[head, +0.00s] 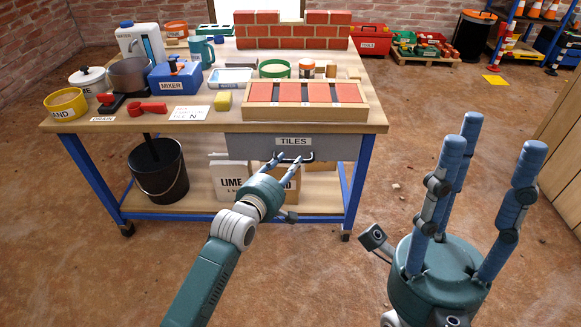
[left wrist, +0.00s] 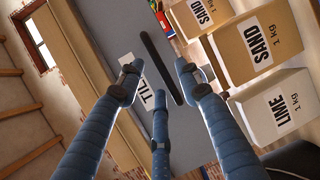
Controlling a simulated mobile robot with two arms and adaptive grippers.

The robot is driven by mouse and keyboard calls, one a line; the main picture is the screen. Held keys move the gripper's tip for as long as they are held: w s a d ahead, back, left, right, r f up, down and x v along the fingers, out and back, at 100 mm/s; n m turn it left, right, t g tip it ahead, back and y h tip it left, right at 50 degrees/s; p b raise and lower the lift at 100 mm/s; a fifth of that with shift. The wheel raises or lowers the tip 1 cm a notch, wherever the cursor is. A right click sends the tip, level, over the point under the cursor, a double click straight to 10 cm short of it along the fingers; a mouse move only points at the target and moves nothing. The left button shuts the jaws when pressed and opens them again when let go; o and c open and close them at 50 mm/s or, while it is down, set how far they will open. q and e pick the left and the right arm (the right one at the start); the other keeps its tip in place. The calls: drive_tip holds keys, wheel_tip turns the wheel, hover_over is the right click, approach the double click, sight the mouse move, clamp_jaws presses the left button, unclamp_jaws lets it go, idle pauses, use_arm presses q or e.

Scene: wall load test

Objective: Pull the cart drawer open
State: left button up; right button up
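The cart (head: 215,128) has a wooden top and blue legs. Its grey drawer (head: 343,147), labelled TILES, sits under the top at the right and looks shut. The drawer has a dark bar handle (head: 306,158), which also shows in the left wrist view (left wrist: 152,52). My left gripper (head: 287,163) is open at the drawer front. In the left wrist view its fingers (left wrist: 160,80) are spread to both sides of the handle; whether they touch it I cannot tell. My right gripper (head: 492,140) is open and empty, fingers up, right of the cart.
A tray of red tiles (head: 305,113) stands on the top above the drawer. A lime bag (head: 230,172) and sand bags (left wrist: 260,45) stand on the lower shelf, near a black bucket (head: 157,170). The floor before the cart is mostly clear.

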use_arm(q)
drive_tip(key=shift+x, duration=1.05)
clamp_jaws()
drive_tip(key=shift+s, duration=0.15)
